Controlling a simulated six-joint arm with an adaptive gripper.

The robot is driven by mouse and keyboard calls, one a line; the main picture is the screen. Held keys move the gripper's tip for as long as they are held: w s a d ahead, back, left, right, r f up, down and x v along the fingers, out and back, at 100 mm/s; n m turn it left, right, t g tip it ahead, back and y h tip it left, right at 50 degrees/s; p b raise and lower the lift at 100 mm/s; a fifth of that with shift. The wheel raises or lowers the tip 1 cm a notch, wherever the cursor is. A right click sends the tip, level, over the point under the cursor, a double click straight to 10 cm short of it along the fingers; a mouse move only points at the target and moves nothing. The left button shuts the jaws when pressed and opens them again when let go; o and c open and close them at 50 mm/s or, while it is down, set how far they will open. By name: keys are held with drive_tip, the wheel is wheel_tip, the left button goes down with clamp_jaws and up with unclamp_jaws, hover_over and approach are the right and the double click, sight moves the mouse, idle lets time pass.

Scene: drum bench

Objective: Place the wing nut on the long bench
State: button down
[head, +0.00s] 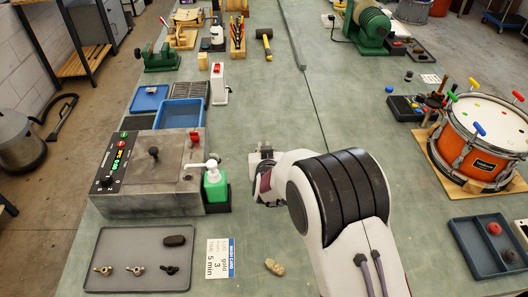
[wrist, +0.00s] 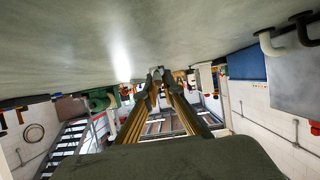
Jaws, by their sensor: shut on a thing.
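The long bench (head: 300,110) is the grey-green top under everything. My gripper (head: 266,176) is low over the bench, right of the green bottle, its fingers mostly hidden by my arm. In the wrist view its fingertips (wrist: 156,76) meet at a small thing too unclear to name. The bench appears overhead there.
A green pump bottle (head: 216,187) and a grey control box (head: 150,190) stand left of my gripper. A printed card (head: 219,258) and a tan lump (head: 274,267) lie in front. An orange drum (head: 478,140) and a dark tray (head: 470,240) are right.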

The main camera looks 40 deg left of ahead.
drive_tip(key=shift+f, duration=0.85)
drive_tip(key=shift+f, duration=0.15)
drive_tip(key=c, duration=2.2)
unclamp_jaws()
drive_tip(key=shift+r, duration=0.2)
drive_tip(key=shift+v, duration=6)
drive_tip(key=shift+w, duration=0.1)
